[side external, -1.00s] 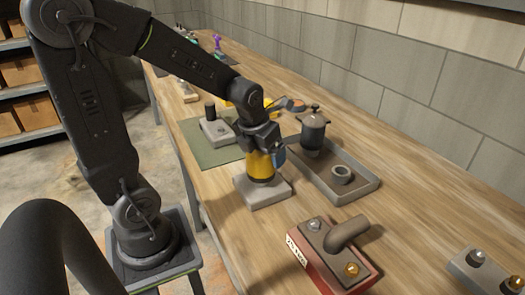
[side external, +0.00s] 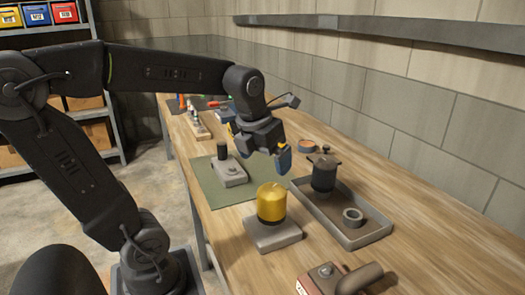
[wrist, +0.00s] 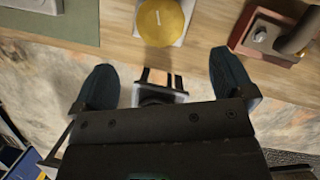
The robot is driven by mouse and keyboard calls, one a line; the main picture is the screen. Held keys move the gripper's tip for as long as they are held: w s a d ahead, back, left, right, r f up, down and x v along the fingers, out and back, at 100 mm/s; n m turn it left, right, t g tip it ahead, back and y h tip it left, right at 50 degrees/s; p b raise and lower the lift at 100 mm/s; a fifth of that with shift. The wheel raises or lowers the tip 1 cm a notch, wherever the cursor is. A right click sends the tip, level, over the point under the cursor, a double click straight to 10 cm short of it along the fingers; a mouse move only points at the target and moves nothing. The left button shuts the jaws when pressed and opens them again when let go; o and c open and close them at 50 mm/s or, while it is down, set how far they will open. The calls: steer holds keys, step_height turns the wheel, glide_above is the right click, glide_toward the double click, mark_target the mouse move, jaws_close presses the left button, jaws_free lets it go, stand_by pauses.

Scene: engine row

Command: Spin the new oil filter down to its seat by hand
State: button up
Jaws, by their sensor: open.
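The new oil filter looks to be the yellow canister (side external: 272,203), standing upright on a grey block (side external: 273,237) on the bench. Its dark lower rim is close to the block; I cannot tell whether it touches its seat. In the wrist view the yellow filter (wrist: 160,20) shows from above at the top edge, with a pale mark on its top. My gripper (side external: 283,160) is open and empty, above and behind the filter in the side view, apart from it. In the wrist view its two fingers (wrist: 165,80) are spread wide, with nothing between them.
A grey tray (side external: 378,232) right of the filter holds a dark pot-like canister (side external: 324,175) and a ring (side external: 353,217). A green mat (side external: 205,186) carries another grey block with a dark post (side external: 222,152). A red block with a pipe (side external: 330,278) stands in front.

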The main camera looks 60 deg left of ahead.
mark_target(272, 187)
steer(key=w+f+n+g, duration=0.1)
steer(key=f+n, duration=0.3)
steer(key=a+f+n+g, duration=0.1)
steer(key=f+n, duration=0.3)
steer(key=n, duration=0.1)
steer(key=w+f+n+g, duration=0.1)
steer(key=f+n, duration=0.3)
steer(key=shift+w+a, duration=0.25)
steer(key=shift+w, duration=0.1)
stand_by(0.5)
steer(key=shift+r, duration=0.1)
steer(key=c, duration=1.1)
steer(key=m, duration=0.5)
steer(key=shift+w+m+t, duration=0.1)
steer(key=shift+m+t, duration=0.2)
steer(key=shift+m, duration=0.1)
steer(key=m, duration=0.5)
steer(key=shift+d+h, duration=0.1)
steer(key=shift+h, duration=0.3)
